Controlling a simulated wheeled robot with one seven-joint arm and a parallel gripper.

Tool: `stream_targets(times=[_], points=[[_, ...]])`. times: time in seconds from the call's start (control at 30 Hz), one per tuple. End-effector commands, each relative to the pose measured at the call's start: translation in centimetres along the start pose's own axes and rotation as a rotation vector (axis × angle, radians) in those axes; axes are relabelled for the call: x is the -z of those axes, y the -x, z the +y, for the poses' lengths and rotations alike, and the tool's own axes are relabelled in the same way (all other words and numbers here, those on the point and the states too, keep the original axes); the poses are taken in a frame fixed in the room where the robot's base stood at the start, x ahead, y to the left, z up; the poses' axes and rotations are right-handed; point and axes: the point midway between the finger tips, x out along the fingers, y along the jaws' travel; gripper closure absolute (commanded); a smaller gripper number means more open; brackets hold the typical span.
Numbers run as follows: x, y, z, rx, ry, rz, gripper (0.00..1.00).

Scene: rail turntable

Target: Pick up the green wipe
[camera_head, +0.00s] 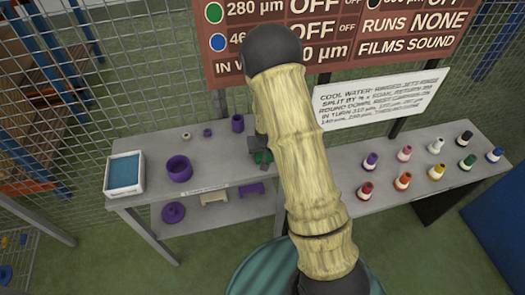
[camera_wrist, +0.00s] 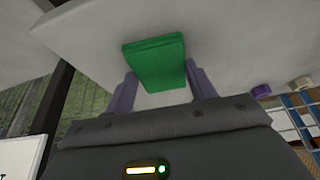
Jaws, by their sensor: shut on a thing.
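The green wipe (camera_wrist: 156,62) is a flat, folded green rectangle in the wrist view, between the two fingers of my gripper (camera_wrist: 160,88). My gripper is shut on it. Behind the wipe is the pale grey bench top (camera_wrist: 95,40); I cannot tell whether the wipe touches it.
A white tray with blue contents (camera_head: 109,187) and a purple pot (camera_head: 179,168) stand on the bench's left. Several coloured bottles (camera_head: 437,172) stand at the right. A sign board (camera_head: 420,25) and a white notice (camera_head: 340,104) rise behind. A wire fence (camera_head: 150,70) backs the left.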

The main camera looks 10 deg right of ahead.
Motion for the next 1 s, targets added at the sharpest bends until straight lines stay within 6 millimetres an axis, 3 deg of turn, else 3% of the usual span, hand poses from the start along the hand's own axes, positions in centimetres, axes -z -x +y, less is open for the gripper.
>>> stream_targets(times=[0.27, 0.7, 1.0], points=[[1.0, 2.2, 0.0, 0.001, -0.002, 0.005, 0.66], [3.7, 8.8, 0.1, 0.001, -0.002, 0.004, 0.66], [3.8, 9.2, 0.0, 0.0, 0.0, 0.0, 0.66]])
